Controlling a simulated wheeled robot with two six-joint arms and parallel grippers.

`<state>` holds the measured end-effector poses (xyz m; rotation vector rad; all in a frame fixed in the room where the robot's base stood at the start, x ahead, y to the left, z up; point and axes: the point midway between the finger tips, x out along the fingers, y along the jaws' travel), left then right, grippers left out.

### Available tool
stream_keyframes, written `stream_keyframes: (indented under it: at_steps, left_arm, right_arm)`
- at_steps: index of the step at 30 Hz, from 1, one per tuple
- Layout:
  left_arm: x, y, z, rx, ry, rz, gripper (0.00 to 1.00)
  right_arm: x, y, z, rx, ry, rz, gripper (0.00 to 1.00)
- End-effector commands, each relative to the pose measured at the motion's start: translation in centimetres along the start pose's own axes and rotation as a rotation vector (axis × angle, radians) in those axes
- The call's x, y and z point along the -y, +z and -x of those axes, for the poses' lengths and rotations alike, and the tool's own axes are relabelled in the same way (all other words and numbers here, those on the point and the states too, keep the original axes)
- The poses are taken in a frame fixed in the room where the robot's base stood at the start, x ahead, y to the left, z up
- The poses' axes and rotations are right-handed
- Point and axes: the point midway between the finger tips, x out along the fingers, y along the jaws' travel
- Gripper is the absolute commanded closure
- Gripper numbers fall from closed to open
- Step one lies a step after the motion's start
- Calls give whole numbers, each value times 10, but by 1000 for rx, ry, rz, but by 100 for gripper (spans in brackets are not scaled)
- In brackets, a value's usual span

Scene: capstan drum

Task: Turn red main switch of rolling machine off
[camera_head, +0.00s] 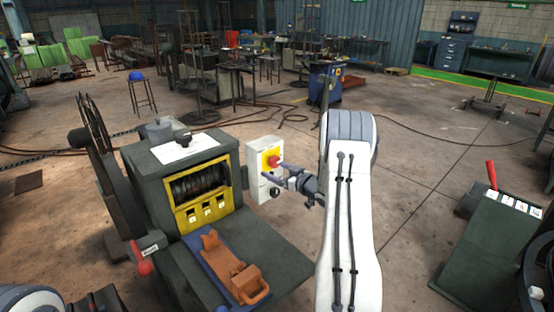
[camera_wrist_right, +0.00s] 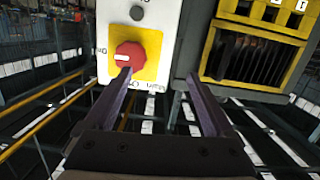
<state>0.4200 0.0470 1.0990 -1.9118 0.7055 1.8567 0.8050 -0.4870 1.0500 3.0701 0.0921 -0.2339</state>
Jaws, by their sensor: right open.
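The red main switch (camera_head: 274,161) is a round knob on a yellow plate (camera_head: 265,157), on the white control box (camera_head: 256,190) at the right side of the rolling machine (camera_head: 150,180). In the right wrist view the red knob (camera_wrist_right: 129,56) carries a short white mark, and the lettering around its plate is upside down. My right gripper (camera_head: 277,171) is open and empty in front of the box. In the wrist view, one finger of the right gripper (camera_wrist_right: 160,76) overlaps the knob's lower edge; the other is to the right, past the box. Contact cannot be told. My left gripper is not in view.
A dark round knob (camera_head: 275,193) sits lower on the box. The machine has a yellow front panel (camera_head: 205,208), an orange pedal-like part (camera_head: 232,268) and a red-ended lever (camera_head: 144,268). A dark green console (camera_head: 490,245) stands at right. Floor between is open.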

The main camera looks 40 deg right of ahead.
Motion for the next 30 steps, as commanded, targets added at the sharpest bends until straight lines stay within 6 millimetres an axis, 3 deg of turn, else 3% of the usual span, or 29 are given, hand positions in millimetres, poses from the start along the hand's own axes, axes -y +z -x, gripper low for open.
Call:
stream_keyframes:
  at_steps: [1, 3, 6, 9, 24, 30]
  left_arm:
    - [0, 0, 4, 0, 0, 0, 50]
    - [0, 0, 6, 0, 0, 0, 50]
    - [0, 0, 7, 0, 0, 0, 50]
    - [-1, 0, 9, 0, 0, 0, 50]
    - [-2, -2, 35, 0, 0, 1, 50]
    - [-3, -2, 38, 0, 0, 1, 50]
  right_arm:
    - [-20, 8, 17, -40, 4, -21, 12]
    - [-34, 15, 34, -90, -5, -38, 12]
    - [-44, 19, 49, -137, -14, -52, 12]
    - [-47, 19, 50, -155, -20, -56, 12]
    - [-45, 5, -32, -155, -22, -55, 12]
    - [-45, 4, -48, -155, -19, -57, 12]
